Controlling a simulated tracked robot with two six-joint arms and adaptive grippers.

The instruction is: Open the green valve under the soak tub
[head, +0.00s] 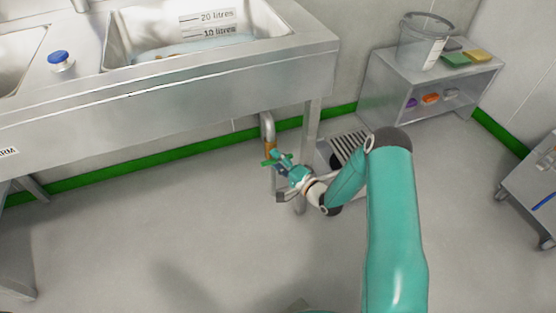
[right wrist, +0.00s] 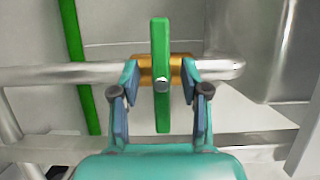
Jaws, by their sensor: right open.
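The green valve handle (right wrist: 161,60) is a straight bar, mounted on a brass body (right wrist: 178,70) on a steel pipe. In the right wrist view it stands upright, crosswise to the pipe. In the head view the handle (head: 268,163) shows small below the soak tub (head: 118,40), which holds some water. My right gripper (right wrist: 160,82) is open, with one finger on each side of the handle and visible gaps between. In the head view the gripper (head: 282,161) is at the valve, partly hiding it. My left gripper is out of view.
The steel pipe (head: 267,126) drops from the sink unit beside a sink leg (head: 312,122). A slatted grate (head: 350,146) lies behind my right arm. A shelf unit (head: 385,75) with a clear bucket (head: 421,42) stands at right. The floor at left is clear.

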